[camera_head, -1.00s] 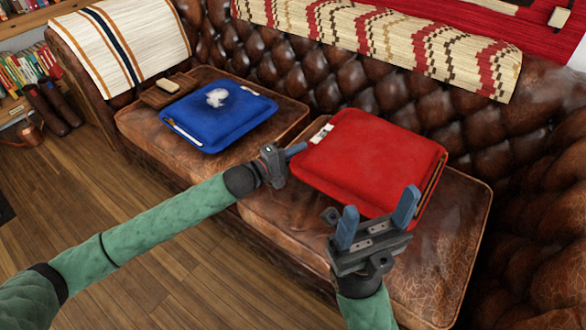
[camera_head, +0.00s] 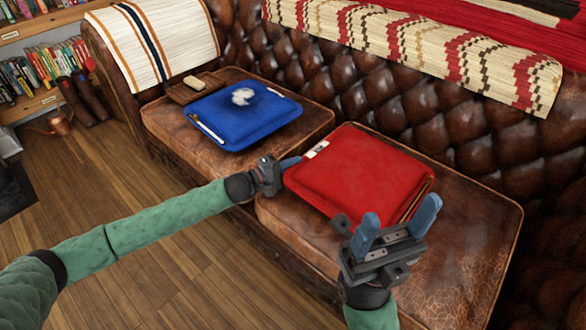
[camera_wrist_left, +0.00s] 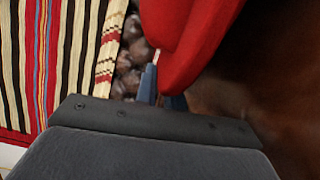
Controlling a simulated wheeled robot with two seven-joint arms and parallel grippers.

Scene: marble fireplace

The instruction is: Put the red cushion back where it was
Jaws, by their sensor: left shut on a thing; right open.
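The red cushion (camera_head: 360,178) is over the right seat of the brown leather sofa, its white tag at the upper left corner. My left gripper (camera_head: 288,163) is shut on the cushion's left edge. In the left wrist view the red cushion (camera_wrist_left: 190,35) rises from between the blue fingers of the left gripper (camera_wrist_left: 160,88). Whether the cushion's underside touches the seat is hard to tell. My right gripper (camera_head: 398,226) is open and empty, in front of the cushion's near right corner, fingers pointing up.
A blue cushion (camera_head: 240,118) with a white patch lies on the left seat, beside a brown wooden piece (camera_head: 192,91) with a pale block on it. Striped throws (camera_head: 150,38) cover the sofa's arm and back. The right seat's front right part (camera_head: 470,245) is bare.

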